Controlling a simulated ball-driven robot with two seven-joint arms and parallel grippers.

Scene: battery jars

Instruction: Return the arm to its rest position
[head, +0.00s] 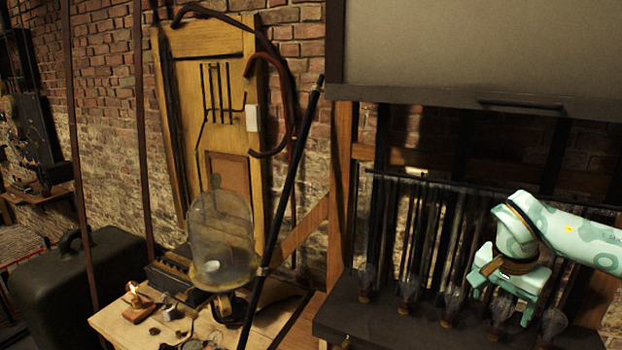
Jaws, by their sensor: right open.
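My right arm, pale green with darker patches, reaches in from the right edge of the head view. My right gripper (502,304) is open and points down over the dark shelf (385,322) at the lower right. No held object shows between its fingers. It is close to the small glass bulbs on that shelf; whether it touches one I cannot tell. My left gripper and arm are not in view.
Several glass bulbs (409,292) line the shelf, with dark vertical rods (425,235) behind. A raised grey panel (470,50) hangs above. Left of it, a glass jar (221,240) and a slanted black pole (292,175) stand by a cluttered wooden table (120,325). A dark case (75,285) is farther left.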

